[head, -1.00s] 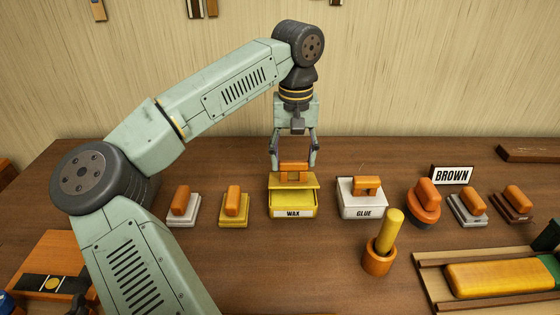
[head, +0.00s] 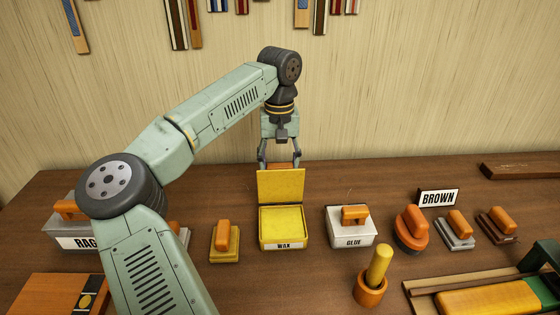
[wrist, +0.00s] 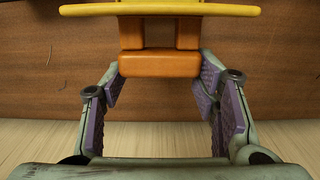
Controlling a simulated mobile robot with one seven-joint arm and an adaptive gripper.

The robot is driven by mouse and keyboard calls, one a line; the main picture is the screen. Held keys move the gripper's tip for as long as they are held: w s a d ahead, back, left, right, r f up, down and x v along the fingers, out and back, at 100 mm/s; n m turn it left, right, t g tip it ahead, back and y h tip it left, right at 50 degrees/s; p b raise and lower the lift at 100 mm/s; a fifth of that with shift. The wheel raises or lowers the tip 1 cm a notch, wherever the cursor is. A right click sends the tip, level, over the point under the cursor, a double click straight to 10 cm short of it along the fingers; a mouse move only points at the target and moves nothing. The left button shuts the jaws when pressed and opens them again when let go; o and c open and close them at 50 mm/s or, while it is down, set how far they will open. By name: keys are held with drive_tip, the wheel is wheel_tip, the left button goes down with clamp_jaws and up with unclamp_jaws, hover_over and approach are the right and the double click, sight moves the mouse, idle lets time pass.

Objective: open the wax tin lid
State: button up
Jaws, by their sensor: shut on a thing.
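The wax tin (head: 265,240) stands on the table with its WAX label facing the front. Its yellow lid (head: 281,186) stands about upright at the tin's back edge, and the yellow wax (head: 284,219) inside shows. My gripper (head: 280,163) is behind the lid, shut on the lid's orange handle. The handle is mostly hidden by the lid in the head view. In the wrist view the handle (wrist: 160,64) lies between the purple finger pads, with the lid's yellow edge (wrist: 160,9) above it.
A glue tin (head: 338,235) stands right of the wax tin, and a yellow block with an orange handle (head: 223,252) stands left. An orange cup with a yellow stick (head: 370,290) is in front right. A rag box (head: 62,243) is at left. The wall rises behind the table.

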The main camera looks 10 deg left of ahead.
drive_tip(key=shift+w+a+f+p, duration=0.15)
drive_tip(key=shift+w+f+p, duration=0.1)
drive_tip(key=shift+w+f, duration=0.35)
drive_tip(key=shift+w+a+f+p, duration=0.2)
drive_tip(key=shift+w+f, duration=0.15)
drive_tip(key=shift+w, duration=0.35)
drive_tip(key=shift+w+f, duration=0.1)
drive_tip(key=shift+f, duration=0.05)
drive_tip(key=o, duration=1.3)
drive_tip(key=shift+c, duration=0.2)
drive_tip(key=shift+o, duration=1.4)
drive_tip(key=shift+w+f, duration=0.2)
drive_tip(key=shift+o, duration=0.8)
drive_tip(key=shift+s+r, duration=0.15)
drive_tip(key=shift+r, duration=0.05)
wheel_tip(320, 180, up, 12)
drive_tip(key=shift+f, duration=0.1)
